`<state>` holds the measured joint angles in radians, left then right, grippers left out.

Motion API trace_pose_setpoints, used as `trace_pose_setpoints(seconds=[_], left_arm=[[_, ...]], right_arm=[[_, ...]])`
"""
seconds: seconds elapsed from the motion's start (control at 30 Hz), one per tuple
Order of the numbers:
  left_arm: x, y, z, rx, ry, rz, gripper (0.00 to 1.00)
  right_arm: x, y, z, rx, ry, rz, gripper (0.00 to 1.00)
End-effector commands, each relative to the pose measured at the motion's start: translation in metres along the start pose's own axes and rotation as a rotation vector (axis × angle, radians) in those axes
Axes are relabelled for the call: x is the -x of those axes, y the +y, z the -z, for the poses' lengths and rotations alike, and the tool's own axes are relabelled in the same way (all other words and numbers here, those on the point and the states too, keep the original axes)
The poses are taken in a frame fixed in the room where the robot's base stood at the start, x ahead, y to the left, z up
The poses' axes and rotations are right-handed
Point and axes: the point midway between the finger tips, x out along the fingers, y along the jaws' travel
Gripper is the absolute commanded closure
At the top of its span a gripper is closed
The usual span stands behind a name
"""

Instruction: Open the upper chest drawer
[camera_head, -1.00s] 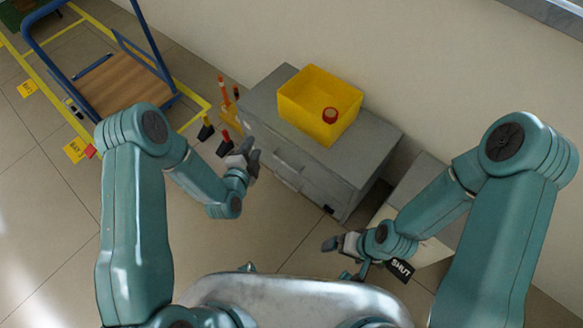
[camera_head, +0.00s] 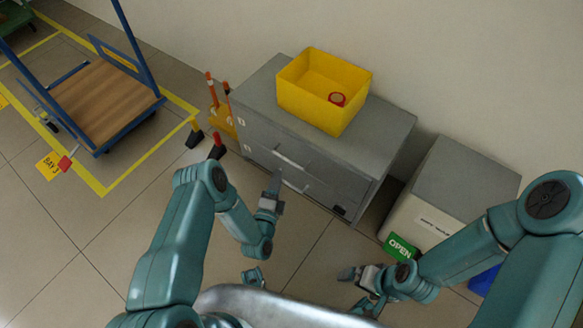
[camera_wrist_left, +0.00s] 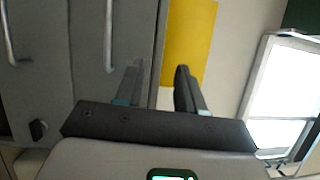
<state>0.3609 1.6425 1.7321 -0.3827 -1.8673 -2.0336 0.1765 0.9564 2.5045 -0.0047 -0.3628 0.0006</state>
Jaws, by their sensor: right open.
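The grey chest (camera_head: 345,168) stands against the wall. Its upper drawer handle (camera_head: 290,157) and lower handle (camera_head: 297,187) face me, and both drawers look shut. In the left wrist view, turned sideways, the upper handle (camera_wrist_left: 108,35) is just left of my fingers and the lower handle (camera_wrist_left: 11,35) is further left. My left gripper (camera_head: 273,183) is in front of the chest, and its fingers (camera_wrist_left: 158,88) are apart with nothing between them. I cannot tell whether a finger touches the chest. My right gripper (camera_head: 352,273) is open and empty, low and away from the chest.
A yellow bin (camera_head: 305,98) holding a red round item (camera_head: 337,99) stands on the chest. A pale box with a grey top (camera_head: 465,180) and a green OPEN sign (camera_head: 399,247) is to the right. Orange-topped posts (camera_head: 212,95) stand left, near a blue trolley (camera_head: 105,95).

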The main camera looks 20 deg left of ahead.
Motion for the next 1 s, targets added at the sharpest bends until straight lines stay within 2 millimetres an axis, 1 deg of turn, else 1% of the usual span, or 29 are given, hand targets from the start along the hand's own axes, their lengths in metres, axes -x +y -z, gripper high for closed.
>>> trace_pose_setpoints(seconds=[0.03, 0.1, 0.2, 0.3, 0.37, 0.47, 0.57, 0.67, 1.0], left_arm=[[0.007, 0.025, 0.001, 0.005, -0.004, -0.015, 0.62], [0.016, 0.043, 0.002, 0.011, -0.008, -0.034, 0.62], [0.026, 0.064, 0.003, 0.019, -0.014, -0.059, 0.62], [0.033, 0.078, 0.003, 0.023, -0.020, -0.073, 0.62], [0.034, 0.082, 0.002, 0.024, -0.023, -0.076, 0.62], [0.030, 0.084, 0.000, 0.023, -0.025, -0.075, 0.62], [0.018, 0.084, -0.001, 0.021, -0.024, -0.073, 0.62], [-0.003, 0.086, -0.001, 0.021, -0.024, -0.070, 0.62], [-0.083, 0.093, -0.003, 0.023, -0.021, -0.072, 0.62]], right_arm=[[-0.016, 0.006, 0.000, 0.000, 0.000, 0.000, 0.00], [-0.025, 0.009, 0.000, 0.000, 0.000, 0.000, 0.00], [-0.035, 0.013, 0.001, 0.000, 0.000, 0.000, 0.00], [-0.043, 0.015, 0.001, 0.000, 0.000, 0.000, 0.00], [-0.045, 0.016, 0.001, 0.000, 0.000, 0.000, 0.00], [-0.048, 0.017, 0.001, -0.001, 0.001, 0.000, 0.00], [-0.050, 0.019, 0.002, -0.003, 0.003, 0.000, 0.00], [-0.056, 0.022, 0.003, -0.006, 0.006, -0.001, 0.00], [-0.079, 0.035, 0.011, -0.024, 0.024, -0.003, 0.00]])
